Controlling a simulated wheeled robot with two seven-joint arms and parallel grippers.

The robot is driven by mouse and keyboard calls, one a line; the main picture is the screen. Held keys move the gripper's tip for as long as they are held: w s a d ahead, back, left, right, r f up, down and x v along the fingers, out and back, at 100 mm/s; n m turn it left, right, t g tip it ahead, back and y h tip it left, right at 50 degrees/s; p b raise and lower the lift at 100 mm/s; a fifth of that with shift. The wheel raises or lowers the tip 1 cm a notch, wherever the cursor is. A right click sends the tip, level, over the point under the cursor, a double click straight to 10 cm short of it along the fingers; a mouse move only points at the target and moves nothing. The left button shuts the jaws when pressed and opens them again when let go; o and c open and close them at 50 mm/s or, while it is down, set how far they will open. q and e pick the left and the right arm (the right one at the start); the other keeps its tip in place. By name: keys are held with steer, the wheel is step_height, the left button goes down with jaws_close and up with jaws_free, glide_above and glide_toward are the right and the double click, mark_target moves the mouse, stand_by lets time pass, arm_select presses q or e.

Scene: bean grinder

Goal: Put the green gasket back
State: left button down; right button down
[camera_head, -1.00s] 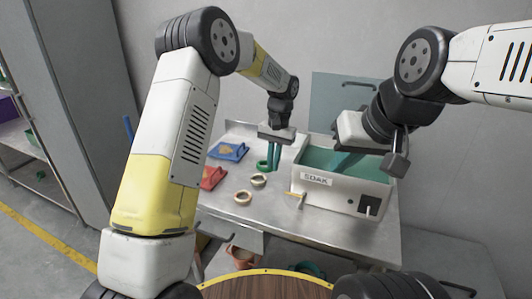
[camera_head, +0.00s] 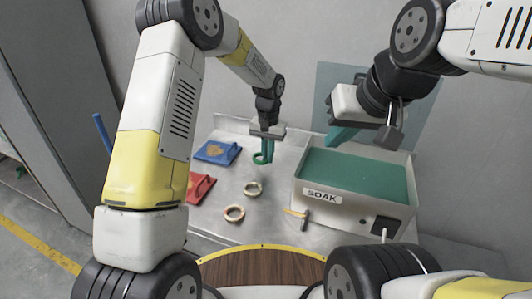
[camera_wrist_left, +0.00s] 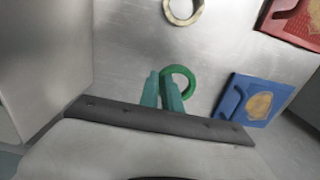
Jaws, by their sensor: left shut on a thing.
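The green gasket (camera_head: 258,158) is a ring at the tips of my left gripper (camera_head: 266,152), over the steel table between the blue tray and the SOAK basin. In the left wrist view the green gasket (camera_wrist_left: 181,76) sits at the teal fingertips of my left gripper (camera_wrist_left: 163,88). That gripper is shut on it, holding it by one side of the ring. I cannot tell its exact height above the table. My right gripper (camera_head: 342,134) hangs over the back left of the basin, its teal fingers partly seen; I cannot tell whether it is open or shut.
A SOAK basin (camera_head: 322,195) with green liquid stands at the right. Two pale rings, a nearer one (camera_head: 235,213) and a farther one (camera_head: 252,188), lie on the table (camera_head: 262,222). A blue tray (camera_head: 217,152) and a red tray (camera_head: 200,188) lie at the left.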

mark_target(268, 172)
arm_select(q)
steer(key=shift+f, duration=2.05)
steer(key=c, duration=1.6)
jaws_free()
steer(key=shift+f, duration=0.15)
steer(key=shift+o, duration=0.2)
